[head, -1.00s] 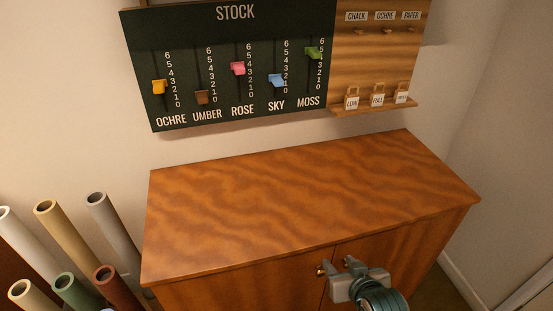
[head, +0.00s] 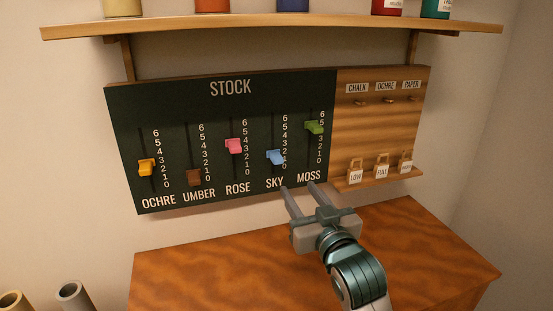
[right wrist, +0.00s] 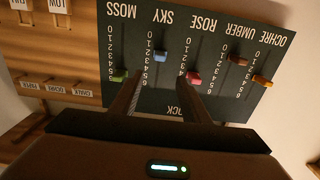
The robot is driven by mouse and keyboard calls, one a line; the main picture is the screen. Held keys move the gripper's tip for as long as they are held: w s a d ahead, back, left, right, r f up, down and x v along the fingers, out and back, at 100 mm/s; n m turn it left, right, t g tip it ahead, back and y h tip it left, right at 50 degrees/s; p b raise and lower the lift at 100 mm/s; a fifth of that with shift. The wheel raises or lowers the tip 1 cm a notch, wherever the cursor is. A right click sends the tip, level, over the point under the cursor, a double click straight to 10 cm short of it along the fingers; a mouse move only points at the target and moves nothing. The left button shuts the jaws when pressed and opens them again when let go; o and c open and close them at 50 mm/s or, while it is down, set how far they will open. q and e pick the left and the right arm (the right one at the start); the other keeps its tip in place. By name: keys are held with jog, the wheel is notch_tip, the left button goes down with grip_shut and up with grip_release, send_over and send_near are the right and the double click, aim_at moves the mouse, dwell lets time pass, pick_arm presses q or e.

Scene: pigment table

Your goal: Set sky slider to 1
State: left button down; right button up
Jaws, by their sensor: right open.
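The dark green STOCK board (head: 225,105) hangs on the wall with several labelled sliders. The sky slider (head: 275,157) has a blue knob low on its track, around the 1 to 2 marks; the exact mark is hard to read. In the right wrist view the board shows upside down, with the blue sky slider (right wrist: 160,56) beyond my fingers. My right gripper (head: 299,187) is open and empty. In the head view its fingers point up at the board's lower edge, below and right of the blue knob, near the SKY and MOSS labels. My left gripper is out of view.
The pink rose slider (head: 233,146) and green moss slider (head: 314,127) flank sky. A wooden panel (head: 380,125) with pegs and tags adjoins on the right. A shelf (head: 270,38) with jars runs above, and a wooden cabinet top (head: 190,275) lies below.

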aim_at(279, 161)
jog(key=p+x, duration=0.4)
jog(key=x, duration=1.2)
jog(key=shift+w, duration=0.15)
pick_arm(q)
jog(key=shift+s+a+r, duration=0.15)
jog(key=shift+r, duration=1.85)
pick_arm(e)
jog(key=shift+w+a+f, duration=0.1)
jog(key=shift+w+a, duration=0.1)
jog(key=shift+w, duration=0.4)
